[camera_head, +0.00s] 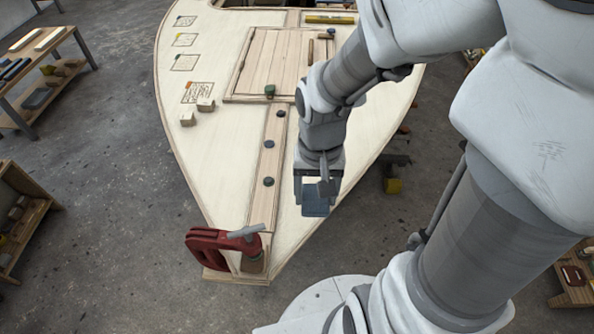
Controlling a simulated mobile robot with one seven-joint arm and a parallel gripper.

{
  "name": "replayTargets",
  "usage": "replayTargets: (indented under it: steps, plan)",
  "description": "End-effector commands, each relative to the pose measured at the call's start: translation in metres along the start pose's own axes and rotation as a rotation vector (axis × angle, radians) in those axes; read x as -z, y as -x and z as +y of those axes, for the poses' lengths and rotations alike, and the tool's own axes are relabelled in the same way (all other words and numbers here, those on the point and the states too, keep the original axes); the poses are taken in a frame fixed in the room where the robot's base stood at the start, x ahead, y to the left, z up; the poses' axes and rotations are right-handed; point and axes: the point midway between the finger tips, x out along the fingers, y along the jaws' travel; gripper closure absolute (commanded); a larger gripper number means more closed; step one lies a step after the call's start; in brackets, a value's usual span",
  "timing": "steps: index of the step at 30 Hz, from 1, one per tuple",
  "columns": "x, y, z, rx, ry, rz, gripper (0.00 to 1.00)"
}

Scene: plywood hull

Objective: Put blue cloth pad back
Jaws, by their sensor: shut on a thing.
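My gripper (317,190) points down over the right front part of the pale plywood hull deck (225,150). It is shut on the blue cloth pad (315,206), which shows as a flat grey-blue piece at and below the fingers. The fingers hide part of the pad. I cannot tell how far the pad is above the deck. Several drawn outlines (185,62) with small marks lie along the deck's left side; I cannot read the marks.
A red clamp (208,248) with a grey handle stands at the bow tip. Two small wood blocks (188,119) sit on the left deck. Dark round knobs (269,144) line the centre plank. A hatch panel (270,65) lies behind. A workbench (40,75) stands left.

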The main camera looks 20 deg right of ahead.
Motion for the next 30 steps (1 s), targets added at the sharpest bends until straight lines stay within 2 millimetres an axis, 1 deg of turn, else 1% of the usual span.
replayTargets:
  steps: [1,4,6,8,11,24,27,30]
  plan:
    - [-0.006,-0.001,0.003,0.001,-0.013,0.002,0.93]
    - [-0.013,-0.001,0.005,0.001,-0.027,0.003,0.93]
    - [-0.012,-0.003,0.005,0.002,-0.03,0.002,0.93]
    - [-0.007,-0.006,0.004,0.002,-0.031,0.001,0.93]
    - [0.007,-0.016,0.001,0.002,-0.029,-0.001,0.93]
    - [0.08,-0.061,-0.017,0.002,-0.029,-0.003,0.93]
    - [0.091,-0.067,-0.019,0.002,-0.03,-0.002,0.93]
    - [0.097,-0.07,-0.02,0.002,-0.03,-0.001,0.93]
